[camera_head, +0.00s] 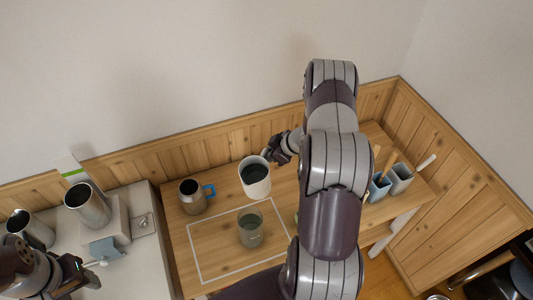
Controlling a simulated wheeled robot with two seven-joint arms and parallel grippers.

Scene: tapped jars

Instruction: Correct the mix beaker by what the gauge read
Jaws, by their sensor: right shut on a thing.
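A clear glass beaker (250,229) with grey-green liquid stands upright inside a white rectangle outline (197,256) on the wooden table. My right gripper (270,156) is shut on a white cup (256,188) and holds it just behind the beaker. Dark liquid shows inside the cup, which looks close to upright. My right arm hides part of the table to the right. My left gripper (78,275) is at the lower left, apart from the beaker; its fingertips are too unclear to judge. A small panel with a green strip (75,172) is partly hidden behind a metal jar (88,208).
A grey mug with a blue handle (194,197) stands left of the cup. The metal jar stands on a white block (116,222), and another metal jar (32,230) is farther left. Blue-grey holders (400,179) with sticks stand right of my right arm.

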